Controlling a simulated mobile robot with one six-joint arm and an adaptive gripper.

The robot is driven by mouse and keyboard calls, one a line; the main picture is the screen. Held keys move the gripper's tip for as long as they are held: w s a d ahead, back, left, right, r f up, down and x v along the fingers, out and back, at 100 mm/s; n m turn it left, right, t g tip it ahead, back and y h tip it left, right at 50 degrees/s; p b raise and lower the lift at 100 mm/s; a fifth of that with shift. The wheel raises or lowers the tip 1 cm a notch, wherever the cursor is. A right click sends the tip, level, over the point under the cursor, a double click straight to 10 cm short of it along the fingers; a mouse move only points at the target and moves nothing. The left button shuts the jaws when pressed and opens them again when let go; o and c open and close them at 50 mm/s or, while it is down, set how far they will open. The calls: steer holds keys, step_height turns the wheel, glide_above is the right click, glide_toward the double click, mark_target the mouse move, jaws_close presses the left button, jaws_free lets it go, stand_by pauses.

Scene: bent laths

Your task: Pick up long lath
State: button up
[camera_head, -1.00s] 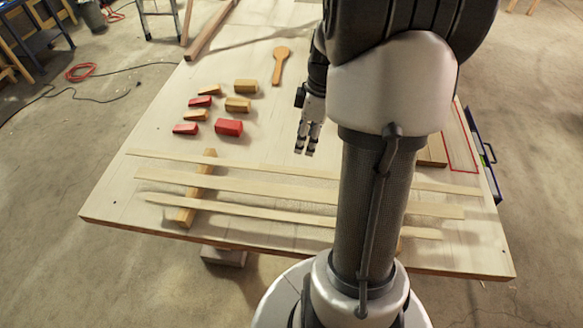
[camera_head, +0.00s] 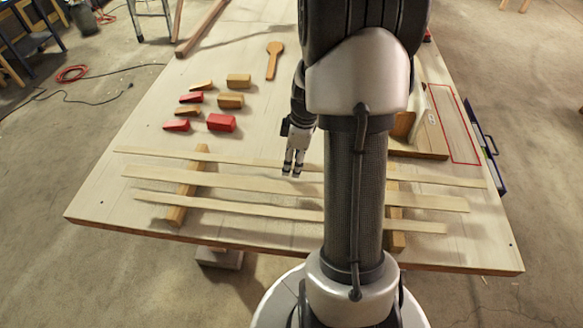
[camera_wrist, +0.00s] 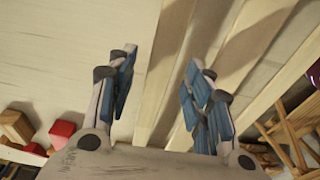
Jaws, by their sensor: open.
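Three thin pale laths lie roughly side by side across two wooden supports. The far lath (camera_head: 235,160) looks longest; the middle lath (camera_head: 225,182) and near lath (camera_head: 230,206) look shorter. My gripper (camera_head: 291,173) is open and empty, fingers pointing down at the far lath. In the wrist view, a lath (camera_wrist: 168,58) runs between the spread fingers (camera_wrist: 160,62), not gripped. Whether the fingertips touch it or hover above cannot be told. My arm hides part of the laths in the head view.
The left wooden support (camera_head: 188,188) and right support (camera_head: 396,230) hold the laths up. Red and tan blocks (camera_head: 221,122) and a wooden paddle (camera_head: 273,60) lie farther back. A wooden stand (camera_head: 428,140) and a red-outlined area (camera_head: 452,120) are right of my arm.

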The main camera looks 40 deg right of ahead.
steer(key=shift+c, duration=0.2)
steer(key=shift+r, duration=0.1)
jaws_close()
stand_by(0.4)
